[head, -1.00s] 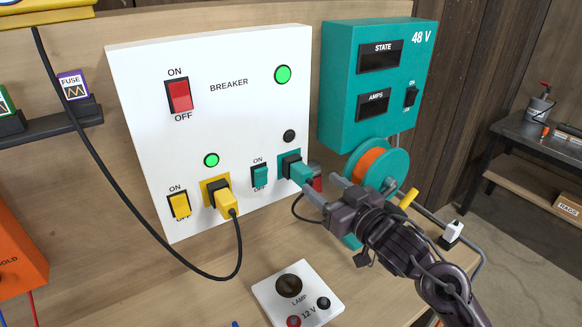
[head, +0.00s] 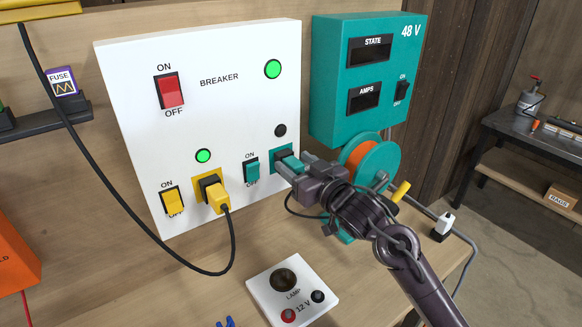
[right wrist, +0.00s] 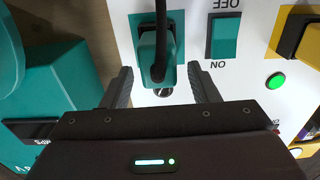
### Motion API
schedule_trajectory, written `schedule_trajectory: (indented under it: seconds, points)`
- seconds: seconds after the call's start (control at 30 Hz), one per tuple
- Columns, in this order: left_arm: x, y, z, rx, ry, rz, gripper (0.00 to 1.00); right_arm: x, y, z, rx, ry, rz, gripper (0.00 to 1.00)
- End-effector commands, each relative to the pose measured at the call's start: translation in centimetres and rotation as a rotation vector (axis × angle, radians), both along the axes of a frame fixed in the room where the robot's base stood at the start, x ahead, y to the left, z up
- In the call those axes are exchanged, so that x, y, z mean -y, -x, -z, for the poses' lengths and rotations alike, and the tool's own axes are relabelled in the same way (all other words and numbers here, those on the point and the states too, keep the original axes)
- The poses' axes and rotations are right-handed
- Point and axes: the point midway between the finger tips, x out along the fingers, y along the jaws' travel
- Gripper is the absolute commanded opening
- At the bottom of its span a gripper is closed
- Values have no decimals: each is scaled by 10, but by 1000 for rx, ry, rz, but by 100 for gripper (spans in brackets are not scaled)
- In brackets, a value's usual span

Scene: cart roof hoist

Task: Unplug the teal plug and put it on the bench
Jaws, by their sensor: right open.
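The teal plug (head: 291,162) sits in the teal socket at the lower right of the white breaker panel (head: 225,110). My right gripper (head: 287,165) is at the plug in the head view and partly covers it. In the right wrist view the plug (right wrist: 158,62) with its black cable lies between the two open fingers (right wrist: 161,88), with a gap on each side. The wooden bench (head: 190,292) spreads below the panel. My left gripper is not in view.
A yellow plug (head: 215,195) with a black cable sits left of the teal switch (head: 252,170). A teal 48 V box (head: 365,85) and an orange-and-teal reel (head: 368,160) stand close on the right.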

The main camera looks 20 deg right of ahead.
Motion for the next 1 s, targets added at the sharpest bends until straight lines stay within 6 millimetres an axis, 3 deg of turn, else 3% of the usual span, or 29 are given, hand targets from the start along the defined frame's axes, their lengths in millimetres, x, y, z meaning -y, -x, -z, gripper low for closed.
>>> schedule_trajectory:
  seconds: [0.07, 0.43, 1.0]
  points:
    - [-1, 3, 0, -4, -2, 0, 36, 0, 0, 0, 0, 0, 0, 48]
    - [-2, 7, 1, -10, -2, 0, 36, 0, 0, 0, -1, 0, 0, 0]
    - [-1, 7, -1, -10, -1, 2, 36, 2, 4, 0, -1, -1, 1, 0]
